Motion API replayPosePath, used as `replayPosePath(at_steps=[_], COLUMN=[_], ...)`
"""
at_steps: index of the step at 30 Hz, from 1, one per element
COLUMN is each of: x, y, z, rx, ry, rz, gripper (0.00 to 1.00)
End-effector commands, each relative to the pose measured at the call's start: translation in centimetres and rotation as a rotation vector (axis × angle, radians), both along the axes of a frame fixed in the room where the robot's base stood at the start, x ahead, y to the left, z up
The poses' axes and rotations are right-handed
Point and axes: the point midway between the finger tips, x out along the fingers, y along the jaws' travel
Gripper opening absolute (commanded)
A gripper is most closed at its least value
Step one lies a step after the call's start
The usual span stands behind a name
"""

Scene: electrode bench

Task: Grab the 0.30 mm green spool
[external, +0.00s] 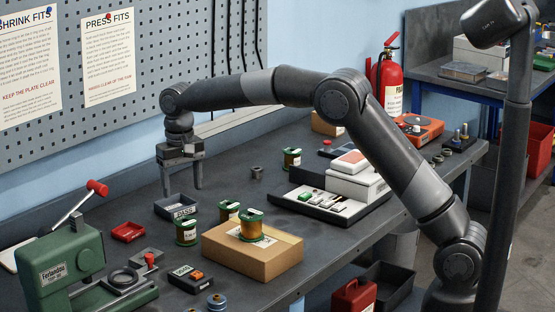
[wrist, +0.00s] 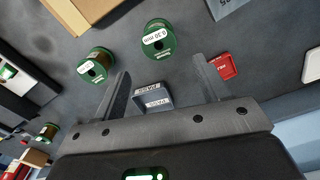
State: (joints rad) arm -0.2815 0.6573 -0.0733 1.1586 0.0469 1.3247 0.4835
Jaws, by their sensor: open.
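The green spool labelled 0.30 mm (wrist: 158,38) stands beyond my fingertips in the wrist view. By its place it matches the spool just in front of the grey tray (external: 187,233) in the external view, where its label is too small to read. My gripper (external: 183,187) is open and empty, pointing down above the bench behind that tray, apart from the spool. In the wrist view my open fingers (wrist: 161,66) frame the small grey tray (wrist: 152,97). A similar green spool (wrist: 97,65) stands left of the 0.30 mm one; its label is unclear there.
Another green-and-copper spool sits on a cardboard box (external: 252,252); one more spool (external: 291,158) stands farther back. A red tray (external: 129,231) and green press (external: 60,265) lie to the left. A scale (external: 355,180) stands right.

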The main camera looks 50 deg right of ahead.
Motion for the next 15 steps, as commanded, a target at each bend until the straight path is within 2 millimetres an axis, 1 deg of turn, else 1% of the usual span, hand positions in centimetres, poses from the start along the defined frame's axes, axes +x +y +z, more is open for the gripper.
replayPosePath(at_steps=[4, 9, 15], x=[0.2, 0.1, 0.1], y=[0.2, 0.1, 0.1], z=[-1.7, -4.5, -6.0], rx=[-0.002, -0.003, -0.002], ry=[0.006, 0.006, 0.004], rz=[-0.001, -0.001, -0.001], gripper=[0.69, 0.69, 0.69])
